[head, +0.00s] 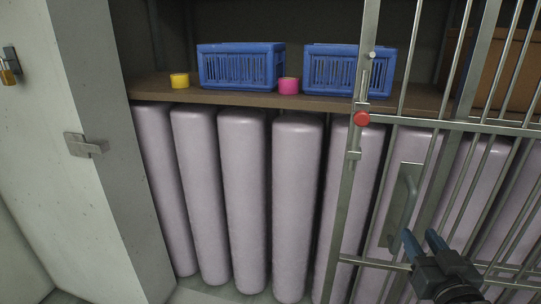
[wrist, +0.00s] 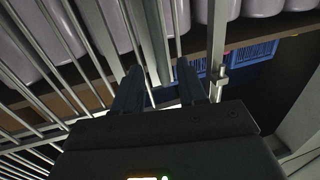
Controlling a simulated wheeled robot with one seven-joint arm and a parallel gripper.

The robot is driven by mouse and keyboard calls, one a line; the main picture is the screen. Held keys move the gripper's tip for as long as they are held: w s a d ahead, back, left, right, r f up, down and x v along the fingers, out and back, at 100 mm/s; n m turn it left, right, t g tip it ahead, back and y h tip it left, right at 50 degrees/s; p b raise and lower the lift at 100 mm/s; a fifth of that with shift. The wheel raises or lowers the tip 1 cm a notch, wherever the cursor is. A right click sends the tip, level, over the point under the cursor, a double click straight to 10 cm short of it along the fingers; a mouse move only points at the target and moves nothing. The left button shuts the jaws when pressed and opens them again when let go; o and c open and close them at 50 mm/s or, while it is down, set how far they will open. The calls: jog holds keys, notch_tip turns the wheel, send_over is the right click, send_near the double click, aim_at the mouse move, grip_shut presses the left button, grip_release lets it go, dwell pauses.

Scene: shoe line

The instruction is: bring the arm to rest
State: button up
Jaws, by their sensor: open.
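My gripper (head: 420,237) is at the lower right of the head view, with its two dark blue-grey fingers apart and nothing seen between them. The fingertips are close to the grey pull handle (head: 405,202) of the barred metal gate (head: 350,170). I cannot tell whether they touch the handle. In the wrist view my gripper (wrist: 158,72) points at the gate bars (wrist: 178,22), with the fingers spread. A red knob (head: 362,118) sits on the gate's latch edge, up and left of my gripper.
Behind the gate, a brown shelf (head: 225,96) holds two blue crates (head: 240,66), (head: 345,72), a yellow roll (head: 179,80) and a pink roll (head: 288,86). Tall pale cylinders (head: 243,200) stand below. A grey panel (head: 105,150) with a latch bounds the left side.

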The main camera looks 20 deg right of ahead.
jog(key=s+a+n+y, duration=0.1)
jog(key=s+a+y, duration=0.1)
jog(key=s+a, duration=0.4)
jog(key=s+a+f+n+g+y, duration=0.1)
jog(key=s+a, duration=0.6)
jog(key=s, duration=0.7)
jog(key=s+a+f+n+y, duration=0.1)
jog(key=s+a+y, duration=0.3)
jog(key=s, duration=0.6)
jog(key=a+n, duration=0.1)
jog(key=a, duration=0.1)
jog(key=shift+a+f+n+g, duration=0.25)
jog(key=shift+a+n+g, duration=0.05)
jog(key=shift+a+g, duration=0.1)
